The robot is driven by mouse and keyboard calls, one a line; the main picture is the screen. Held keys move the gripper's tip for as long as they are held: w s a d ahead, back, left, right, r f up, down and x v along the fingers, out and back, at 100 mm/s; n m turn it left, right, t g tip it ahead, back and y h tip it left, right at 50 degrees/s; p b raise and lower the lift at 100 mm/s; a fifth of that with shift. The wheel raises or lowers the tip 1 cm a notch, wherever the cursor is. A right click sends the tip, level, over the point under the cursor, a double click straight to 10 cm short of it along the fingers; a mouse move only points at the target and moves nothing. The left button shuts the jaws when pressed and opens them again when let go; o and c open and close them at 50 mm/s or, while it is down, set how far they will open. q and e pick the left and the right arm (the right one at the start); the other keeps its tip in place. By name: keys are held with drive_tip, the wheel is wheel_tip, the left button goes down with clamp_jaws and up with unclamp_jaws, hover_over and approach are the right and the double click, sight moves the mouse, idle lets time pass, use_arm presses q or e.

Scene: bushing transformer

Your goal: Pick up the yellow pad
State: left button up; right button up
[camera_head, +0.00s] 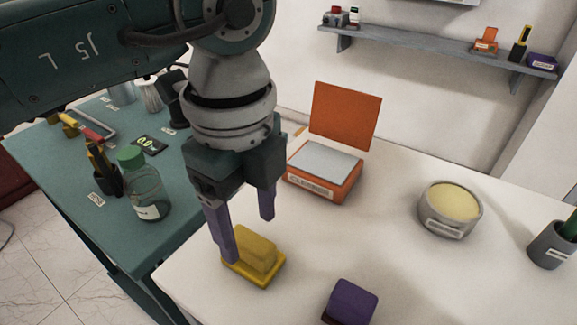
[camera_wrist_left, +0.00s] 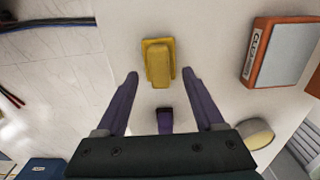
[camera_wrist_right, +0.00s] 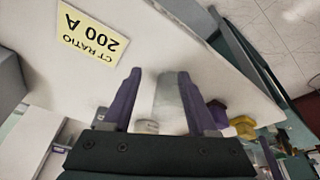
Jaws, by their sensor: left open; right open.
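The yellow pad (camera_head: 254,250) sits on a yellow base near the left front edge of the white table. It also shows in the left wrist view (camera_wrist_left: 159,65), ahead of the fingertips and roughly between their lines. My left gripper (camera_head: 245,238) is open with purple fingers pointing down. In the head view one finger overlaps the pad's left side; the left wrist view (camera_wrist_left: 160,76) shows no grip on it. My right gripper (camera_wrist_right: 160,75) is open and empty, away from the pad. A yellow shape (camera_wrist_right: 243,126) at the right of its view may be the pad.
A purple block (camera_head: 351,301) stands to the right of the pad. Behind are an orange open box (camera_head: 325,180) and a round tin (camera_head: 449,210). A green-capped bottle (camera_head: 145,190) stands on the green table at left. The middle of the white table is clear.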

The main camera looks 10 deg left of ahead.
sight(250, 240)
use_arm(q)
wheel_tip(250, 240, down, 4)
drive_tip(key=b, duration=0.3)
use_arm(e)
wheel_tip(250, 240, down, 4)
drive_tip(key=shift+s+f, duration=0.1)
use_arm(q)
drive_tip(key=shift+r, duration=0.1)
use_arm(e)
drive_tip(key=shift+r, duration=0.2)
use_arm(q)
clamp_jaws()
